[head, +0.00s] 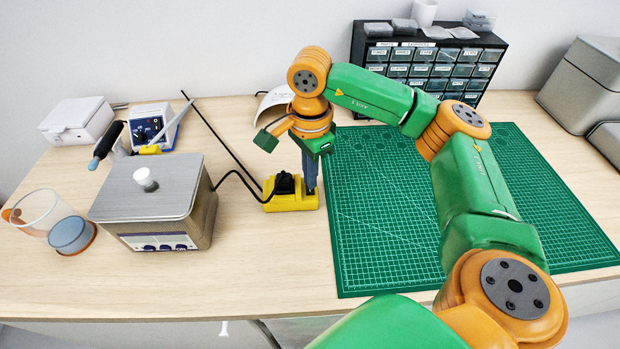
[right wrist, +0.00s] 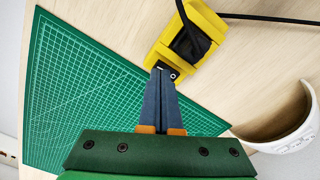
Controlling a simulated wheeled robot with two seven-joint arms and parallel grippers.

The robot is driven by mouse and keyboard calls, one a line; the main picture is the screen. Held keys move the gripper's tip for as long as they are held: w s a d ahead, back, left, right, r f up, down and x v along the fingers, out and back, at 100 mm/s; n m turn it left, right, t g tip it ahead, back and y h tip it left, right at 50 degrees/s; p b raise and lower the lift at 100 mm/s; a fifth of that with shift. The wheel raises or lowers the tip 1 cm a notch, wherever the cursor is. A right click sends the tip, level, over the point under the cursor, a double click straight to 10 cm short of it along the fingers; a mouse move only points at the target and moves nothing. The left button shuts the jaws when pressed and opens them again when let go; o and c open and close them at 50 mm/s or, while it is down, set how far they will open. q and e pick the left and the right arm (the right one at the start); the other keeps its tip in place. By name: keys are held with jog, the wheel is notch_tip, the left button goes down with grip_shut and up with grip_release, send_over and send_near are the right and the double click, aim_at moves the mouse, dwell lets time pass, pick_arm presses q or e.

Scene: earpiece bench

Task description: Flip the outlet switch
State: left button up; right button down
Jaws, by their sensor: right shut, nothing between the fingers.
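The yellow outlet block (head: 291,201) lies on the bench left of the green mat, with a black plug and cord in its left part. In the right wrist view the outlet block (right wrist: 186,40) shows its black plug (right wrist: 190,44) and a small dark switch (right wrist: 168,72) at its near end. My right gripper (head: 311,190) is shut and empty, pointing down at the right end of the block. In the right wrist view its fingertips (right wrist: 161,72) are right at the switch and partly cover it. I cannot tell if they touch it or which way it is set. My left gripper is not in view.
A green cutting mat (head: 380,230) lies right of the block. A metal ultrasonic cleaner (head: 150,203) stands to its left, its black cord running to the block. A white curved object (right wrist: 280,125) sits behind. A drawer cabinet (head: 430,65) stands at the back.

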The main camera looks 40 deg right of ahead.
jog(key=shift+f+b, duration=0.85)
jog(key=shift+f, duration=0.1)
dwell(0.6)
jog(key=shift+s+r, duration=0.1)
notch_tip(320, 180, up, 7)
jog(key=p, duration=0.6)
